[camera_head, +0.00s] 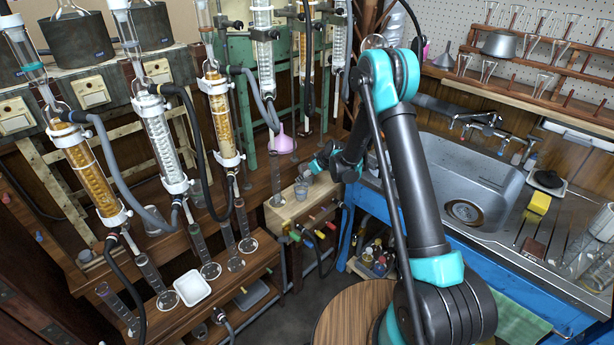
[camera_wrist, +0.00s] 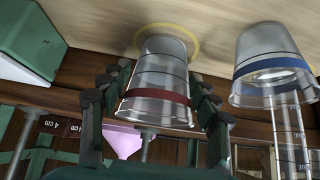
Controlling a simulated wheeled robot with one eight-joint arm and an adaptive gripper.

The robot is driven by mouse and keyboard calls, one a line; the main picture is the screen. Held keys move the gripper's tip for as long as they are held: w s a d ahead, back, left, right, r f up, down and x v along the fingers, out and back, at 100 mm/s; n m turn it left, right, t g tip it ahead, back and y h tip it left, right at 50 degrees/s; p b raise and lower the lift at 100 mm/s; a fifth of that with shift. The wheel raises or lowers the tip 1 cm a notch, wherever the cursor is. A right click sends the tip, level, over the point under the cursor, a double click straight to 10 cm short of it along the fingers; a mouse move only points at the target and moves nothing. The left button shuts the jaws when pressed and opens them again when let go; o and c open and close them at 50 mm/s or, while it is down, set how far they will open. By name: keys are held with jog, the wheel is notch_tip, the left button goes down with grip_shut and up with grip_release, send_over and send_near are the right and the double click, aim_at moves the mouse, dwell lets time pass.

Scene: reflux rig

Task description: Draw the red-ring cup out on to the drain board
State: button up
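The red-ring cup (camera_wrist: 160,85) is clear plastic with a dark red band. In the wrist view it appears upside down, with its base at a yellow ring (camera_wrist: 192,32) on a pale wooden surface. My gripper (camera_wrist: 160,78) has its fingers on both sides of this cup. The fingertips lie close to its walls, but I cannot tell whether they press on it. In the head view my gripper (camera_head: 322,165) is beside small clear cups (camera_head: 300,189) on a wooden stand; their bands are too small to tell apart. The grooved drain board (camera_head: 562,226) is right of the sink.
A blue-ring cup (camera_wrist: 268,65) stands close to the right finger in the wrist view, with a graduated tube below it. A green box (camera_wrist: 32,42) is at left. A pink funnel (camera_head: 282,144) hangs near my gripper. The sink (camera_head: 470,175) is empty; a yellow sponge (camera_head: 538,203) and glassware (camera_head: 590,255) occupy the drain board.

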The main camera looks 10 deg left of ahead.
jog(key=c, duration=0.6)
jog(key=shift+r, duration=0.1)
jog(key=shift+c, duration=0.2)
jog(key=shift+r, duration=0.3)
jog(key=shift+s+d, duration=0.9)
jog(key=shift+d, duration=0.3)
jog(key=shift+s+d, duration=0.95)
jog(key=shift+d, duration=0.2)
jog(key=shift+s+d, duration=0.9)
jog(key=shift+d, duration=0.3)
